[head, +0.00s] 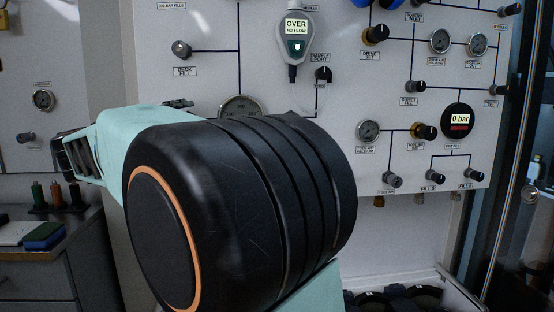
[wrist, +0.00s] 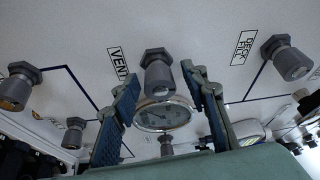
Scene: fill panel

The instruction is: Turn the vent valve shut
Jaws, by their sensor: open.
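The vent valve (wrist: 158,78) is a grey knob on a dark hex base, beside the VENT label (wrist: 118,64) in the wrist view. My gripper (wrist: 161,74) is open, with one blue-padded finger on each side of the knob. The fingers look apart from the knob, with a gap on both sides; I cannot tell whether their tips reach its depth. In the head view my gripper (head: 70,157) shows at the left, partly behind my arm. The vent valve cannot be made out there.
The deck fill valve (wrist: 292,62) is to the right in the wrist view and also shows in the head view (head: 181,49). A round gauge (wrist: 163,115) lies near the fingers. A handheld meter (head: 295,35) reads "OVER NO FLOW". A bench (head: 45,254) stands lower left.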

